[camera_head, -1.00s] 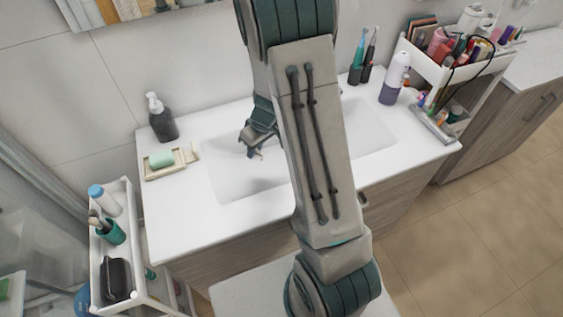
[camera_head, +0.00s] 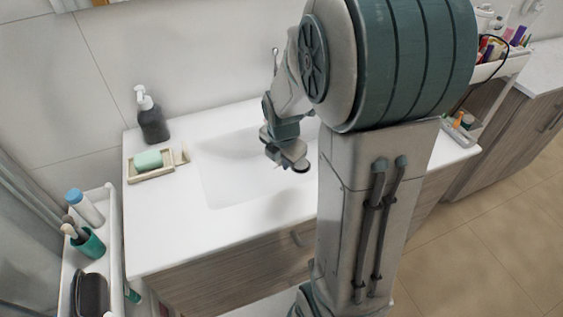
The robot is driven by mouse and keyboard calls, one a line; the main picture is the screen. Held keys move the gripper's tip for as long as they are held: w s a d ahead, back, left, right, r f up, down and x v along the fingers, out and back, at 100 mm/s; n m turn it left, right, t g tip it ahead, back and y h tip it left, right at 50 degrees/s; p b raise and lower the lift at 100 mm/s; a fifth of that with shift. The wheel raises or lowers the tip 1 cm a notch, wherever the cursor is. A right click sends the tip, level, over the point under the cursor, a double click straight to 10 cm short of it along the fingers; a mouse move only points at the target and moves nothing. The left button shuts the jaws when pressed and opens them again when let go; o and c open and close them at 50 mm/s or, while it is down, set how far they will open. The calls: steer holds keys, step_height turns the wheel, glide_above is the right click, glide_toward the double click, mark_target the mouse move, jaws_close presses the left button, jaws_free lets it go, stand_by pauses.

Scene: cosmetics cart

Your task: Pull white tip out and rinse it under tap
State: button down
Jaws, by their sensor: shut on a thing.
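My gripper (camera_head: 289,158) hangs over the white sink basin (camera_head: 226,170), right of its middle, pointing down and to the right. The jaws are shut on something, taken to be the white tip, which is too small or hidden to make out. A small dark round part shows at the gripper's lower end. The tap cannot be made out for sure; my arm covers the basin's right side and the counter behind it. A small slender upright thing (camera_head: 275,56) shows against the wall just left of my arm.
A dark soap bottle (camera_head: 153,122) and a tray (camera_head: 140,177) with green soap (camera_head: 148,159) stand left of the basin. A white cart (camera_head: 72,270) is at lower left. Another cart (camera_head: 487,70) with cosmetics is at right. The front counter is clear.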

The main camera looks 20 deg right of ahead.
steer(key=w+d+f, duration=0.1)
steer(key=w+d, duration=0.1)
steer(key=w, duration=0.4)
steer(key=w+d+f, duration=0.1)
steer(key=w+d, duration=0.2)
steer(key=w, duration=0.3)
steer(key=shift+w+d, duration=0.2)
steer(key=shift+d, duration=0.05)
stand_by(0.5)
steer(key=shift+d, duration=0.2)
steer(key=shift+d, duration=0.3)
steer(key=shift+d+r, duration=0.1)
steer(key=shift+a, duration=0.4)
stand_by(0.5)
steer(key=shift+d, duration=0.4)
